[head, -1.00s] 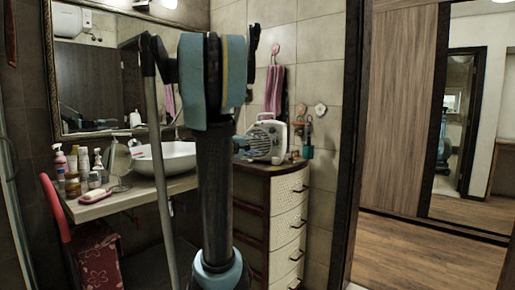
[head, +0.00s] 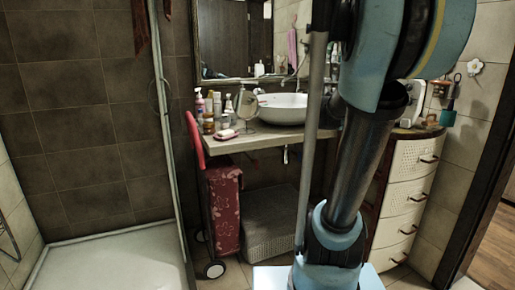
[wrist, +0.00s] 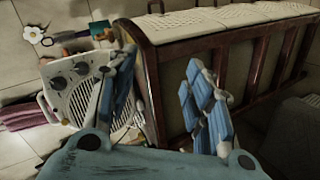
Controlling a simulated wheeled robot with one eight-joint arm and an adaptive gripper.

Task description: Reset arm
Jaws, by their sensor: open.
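My gripper (wrist: 162,68) shows in the wrist view, with its two blue-padded fingers spread apart and nothing between them. The wooden cabinet with white drawer fronts (wrist: 160,62) lies beyond the fingers, and the picture is tilted. My arm rises at the centre right of the head view, and the gripper itself is not visible there. In the head view the cabinet (head: 412,185) stands to the right of my arm, partly hidden by it.
A white appliance with knobs (wrist: 88,92) is left of the fingers in the wrist view. The head view shows a basin (head: 283,108) on a counter (head: 250,143) with bottles, a red floral cart (head: 224,205), a shower tray (head: 110,262) at left and a doorway at right.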

